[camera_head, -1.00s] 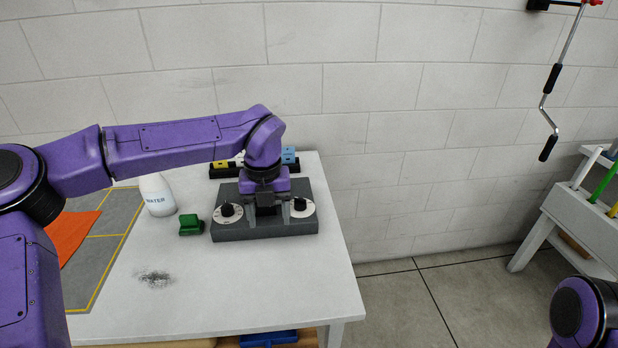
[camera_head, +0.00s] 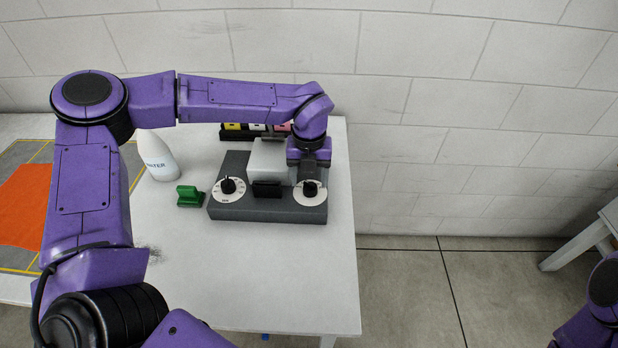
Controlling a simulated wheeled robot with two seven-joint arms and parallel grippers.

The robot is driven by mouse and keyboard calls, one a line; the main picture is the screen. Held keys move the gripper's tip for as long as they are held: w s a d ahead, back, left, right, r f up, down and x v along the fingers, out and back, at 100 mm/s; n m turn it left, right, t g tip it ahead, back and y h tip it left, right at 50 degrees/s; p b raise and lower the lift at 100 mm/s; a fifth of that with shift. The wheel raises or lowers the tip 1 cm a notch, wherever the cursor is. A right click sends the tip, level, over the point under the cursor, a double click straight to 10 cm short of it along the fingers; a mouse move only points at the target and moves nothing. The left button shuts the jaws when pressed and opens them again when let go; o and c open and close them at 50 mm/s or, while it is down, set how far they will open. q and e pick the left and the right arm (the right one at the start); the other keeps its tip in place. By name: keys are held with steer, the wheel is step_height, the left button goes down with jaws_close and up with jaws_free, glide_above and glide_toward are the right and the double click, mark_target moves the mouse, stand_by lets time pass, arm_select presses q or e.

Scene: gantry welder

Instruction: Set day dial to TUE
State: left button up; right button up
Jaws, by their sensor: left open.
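A dark grey dial box (camera_head: 265,209) stands on the white table. It has a left dial (camera_head: 229,189) and a right dial (camera_head: 311,195), each a white disc with a black knob. The markings are too small to read, so I cannot tell which is the day dial or what it is set to. My left gripper (camera_head: 310,180) points down right over the right dial's knob and is open. Its fingertips are mostly hidden, and I cannot tell whether they touch the knob. My right arm shows at the lower right edge; its gripper is out of view.
A light grey block (camera_head: 270,158) and a black piece (camera_head: 267,190) sit mid-box. Left of the box are a green object (camera_head: 189,196) and a white water bottle (camera_head: 157,157). A black rack (camera_head: 238,136) with coloured items stands behind. The table front is clear.

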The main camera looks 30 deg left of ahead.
mark_target(309, 183)
arm_select(q)
steer(key=f, duration=0.1)
steer(key=w+f, duration=0.1)
steer(key=shift+f, duration=0.6)
steer(key=shift+s+r, duration=0.15)
steer(key=shift+s, duration=0.15)
steer(key=shift+w, duration=0.1)
steer(key=c, duration=1)
steer(key=shift+a, duration=0.1)
steer(key=shift+c, duration=0.2)
arm_select(e)
steer(key=shift+w+d+r, duration=0.1)
steer(key=shift+w+r, duration=0.1)
steer(key=shift+r, duration=0.1)
